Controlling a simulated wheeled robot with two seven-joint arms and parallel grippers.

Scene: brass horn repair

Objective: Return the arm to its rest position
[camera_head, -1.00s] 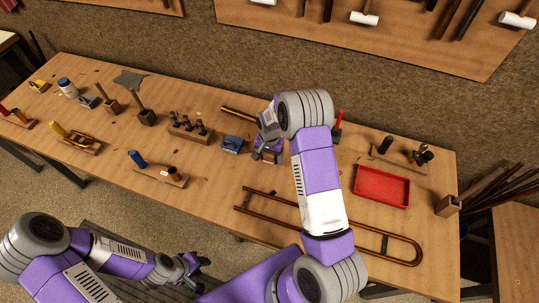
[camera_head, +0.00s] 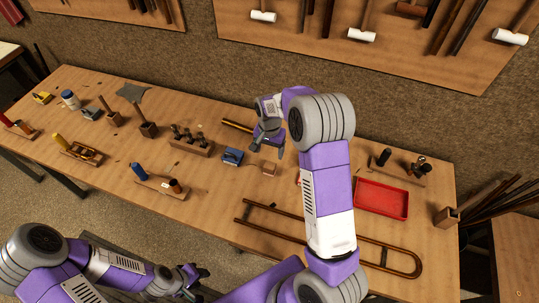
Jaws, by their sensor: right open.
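My right arm reaches over the workbench (camera_head: 330,180). Its right gripper (camera_head: 266,147) is open, pointing down and empty, above the back middle of the bench. A small wooden block (camera_head: 263,168) lies just below it in the picture, apart from the fingers. A brass tube (camera_head: 237,126) lies to its left, its right end close to or behind the gripper. My left gripper (camera_head: 197,278) hangs low in front of the bench, with nothing visible in it. Its finger gap is not clear.
A blue block-like tool (camera_head: 232,156) and a rack of small parts (camera_head: 192,144) stand left of the right gripper. A long brass slide (camera_head: 275,228) passes under my right forearm. A red tray (camera_head: 382,199) lies just right of it. Mallets hang on the wall board.

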